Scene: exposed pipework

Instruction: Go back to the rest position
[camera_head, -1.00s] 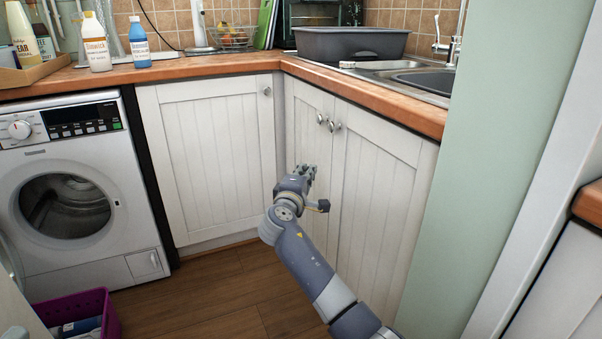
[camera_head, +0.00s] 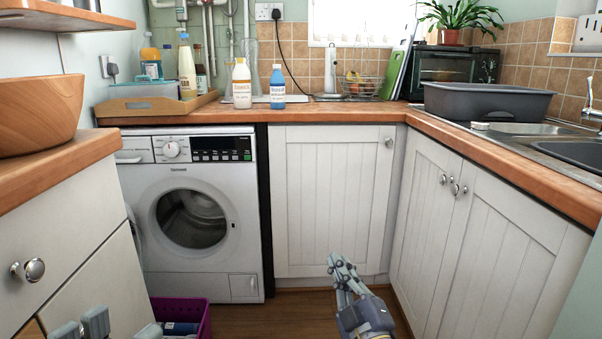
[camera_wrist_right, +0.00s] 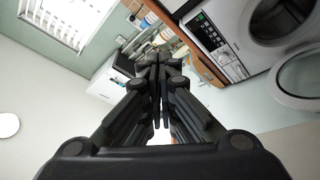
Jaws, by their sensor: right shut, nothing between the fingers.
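My right gripper (camera_head: 341,264) shows low in the middle of the head view, in front of the white cabinet door beside the washing machine. Its fingers are together with nothing between them. In the right wrist view the closed fingers (camera_wrist_right: 157,65) reach toward the middle of the picture and hold nothing. Grey parts that look like my left gripper (camera_head: 82,325) show at the bottom left edge of the head view, in front of the left drawer unit. They are mostly cut off, so their opening is unclear.
The washing machine (camera_head: 193,215) has its round door swung open to the left. A purple crate (camera_head: 205,322) stands on the floor before it. Wooden counters (camera_head: 340,115) run along the back and right, above closed cabinets (camera_head: 490,230). A left counter carries a wooden bowl (camera_head: 38,105).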

